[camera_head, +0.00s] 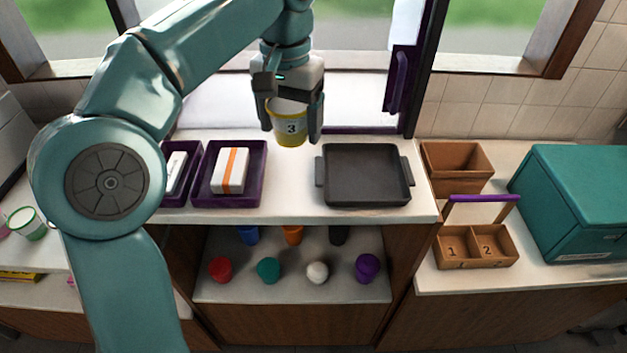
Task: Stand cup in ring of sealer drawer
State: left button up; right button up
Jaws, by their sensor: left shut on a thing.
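My left gripper (292,131) is at the upper middle of the head view, shut on a cup (290,113). My right gripper is not in view.
A dark grey tray (365,203) stands right of the cup. Purple trays (258,195) with boxes stand left. Coloured cups line the shelf (290,292) below. Brown bins (455,190) and a teal box (580,200) stand right. A purple-handled panel (400,80) rises behind.

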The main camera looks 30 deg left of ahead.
pick_arm(q)
jog(key=b, duration=0.1)
send_over(295, 196)
notch_tip(295, 196, down, 10)
jog(key=shift+f, duration=0.1)
jog(key=shift+s+f, duration=0.1)
jog(key=shift+f, duration=0.25)
notch_tip(295, 196, down, 4)
jog(key=shift+r+b, duration=0.2)
jog(key=shift+b, duration=0.1)
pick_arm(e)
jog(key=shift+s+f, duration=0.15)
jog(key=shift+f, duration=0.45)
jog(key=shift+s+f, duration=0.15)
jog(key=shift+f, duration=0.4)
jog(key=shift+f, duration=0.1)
pick_arm(q)
jog(key=shift+d+f, duration=0.1)
jog(key=shift+f, duration=0.1)
jog(key=o, duration=0.9)
jog(key=shift+c, duration=0.2)
